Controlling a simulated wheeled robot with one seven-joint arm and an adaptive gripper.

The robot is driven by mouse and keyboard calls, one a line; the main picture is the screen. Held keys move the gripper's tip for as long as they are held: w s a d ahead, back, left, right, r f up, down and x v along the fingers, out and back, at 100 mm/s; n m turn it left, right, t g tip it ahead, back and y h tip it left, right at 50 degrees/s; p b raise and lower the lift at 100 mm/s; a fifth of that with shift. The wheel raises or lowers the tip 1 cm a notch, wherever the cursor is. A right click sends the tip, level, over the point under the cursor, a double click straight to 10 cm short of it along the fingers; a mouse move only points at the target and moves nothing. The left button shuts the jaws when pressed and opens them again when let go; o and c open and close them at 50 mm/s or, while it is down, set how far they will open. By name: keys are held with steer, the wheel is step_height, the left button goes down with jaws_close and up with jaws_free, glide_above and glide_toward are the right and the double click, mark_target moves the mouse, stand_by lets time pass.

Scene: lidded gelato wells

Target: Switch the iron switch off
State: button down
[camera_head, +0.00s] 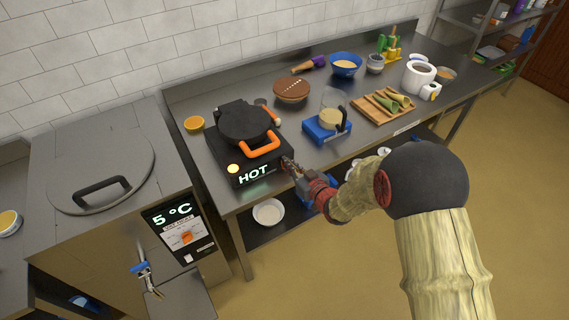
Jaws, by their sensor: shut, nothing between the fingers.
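The black waffle iron (243,123) sits closed on the steel counter, with an orange handle (261,145) at its front right. Its dark base reads "HOT" (254,174) in pale green letters on the front face, and a round yellow light (233,169) glows to the left of them. My gripper (288,163) is at the right end of the iron's front, close to the base's corner. Its fingers are shut and empty. I cannot tell whether it touches the base. No switch can be made out; the gripper covers part of that corner.
Right of the iron stands a blue press (327,129), with a wooden board of cones (382,106) beyond it. A brown round item (291,90) lies behind. A steel gelato cabinet (100,215) reading 5 °C stands left. A white bowl (268,212) sits on the lower shelf.

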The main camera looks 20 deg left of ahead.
steer(key=s+d, duration=0.4)
steer(key=shift+d, duration=0.3)
stand_by(0.3)
